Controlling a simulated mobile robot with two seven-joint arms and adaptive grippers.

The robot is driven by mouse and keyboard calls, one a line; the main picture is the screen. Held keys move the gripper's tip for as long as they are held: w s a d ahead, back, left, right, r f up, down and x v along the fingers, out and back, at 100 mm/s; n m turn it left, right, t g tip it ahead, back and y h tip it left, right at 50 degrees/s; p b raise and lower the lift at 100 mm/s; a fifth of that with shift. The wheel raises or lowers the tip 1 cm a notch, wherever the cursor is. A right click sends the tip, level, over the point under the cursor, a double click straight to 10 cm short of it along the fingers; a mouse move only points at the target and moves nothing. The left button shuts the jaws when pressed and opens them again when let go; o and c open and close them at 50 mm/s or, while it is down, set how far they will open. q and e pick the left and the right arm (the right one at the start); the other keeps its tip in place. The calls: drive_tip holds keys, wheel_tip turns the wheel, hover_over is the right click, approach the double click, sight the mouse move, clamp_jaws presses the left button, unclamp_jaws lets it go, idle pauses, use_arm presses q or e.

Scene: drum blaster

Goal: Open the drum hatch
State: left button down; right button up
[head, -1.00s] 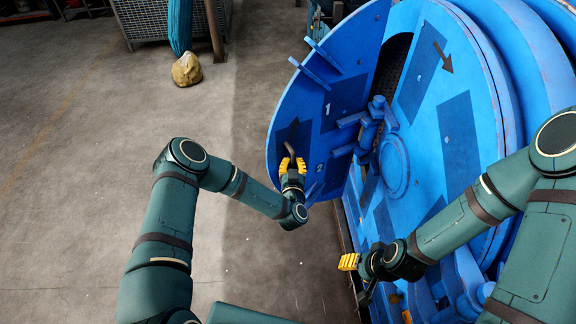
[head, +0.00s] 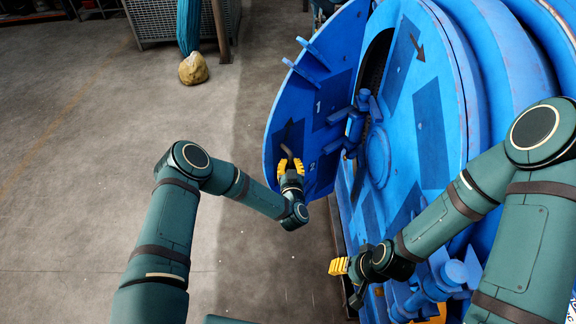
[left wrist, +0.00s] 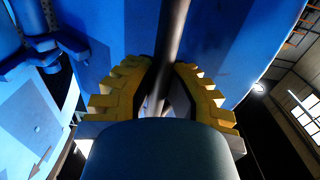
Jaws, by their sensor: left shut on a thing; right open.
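The blue drum hatch (head: 312,75) stands swung out from the round blue drum front (head: 414,130), with a dark gap of the drum opening between them. My left gripper (head: 291,166) is at the hatch's lower part, shut on the dark hatch handle (head: 286,150). In the left wrist view the handle bar (left wrist: 170,45) runs between the yellow finger pads (left wrist: 160,95). My right gripper (head: 343,270) is open and empty, low in front of the drum, apart from the hatch.
Blue latch parts (head: 357,125) stick out by the hinge side. The floor at left is clear.

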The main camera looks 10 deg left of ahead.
use_arm(q)
drive_tip(key=shift+s+f, duration=0.2)
drive_tip(key=shift+s, duration=0.1)
idle(0.4)
drive_tip(key=c, duration=0.9)
unclamp_jaws()
drive_tip(key=shift+c, duration=0.2)
drive_tip(key=shift+r, duration=0.15)
drive_tip(key=shift+d, duration=0.1)
drive_tip(key=shift+s, duration=0.1)
drive_tip(key=s+d, duration=0.2)
drive_tip(key=s, duration=0.9)
drive_tip(key=shift+s+d, duration=0.15)
drive_tip(key=shift+s, duration=0.2)
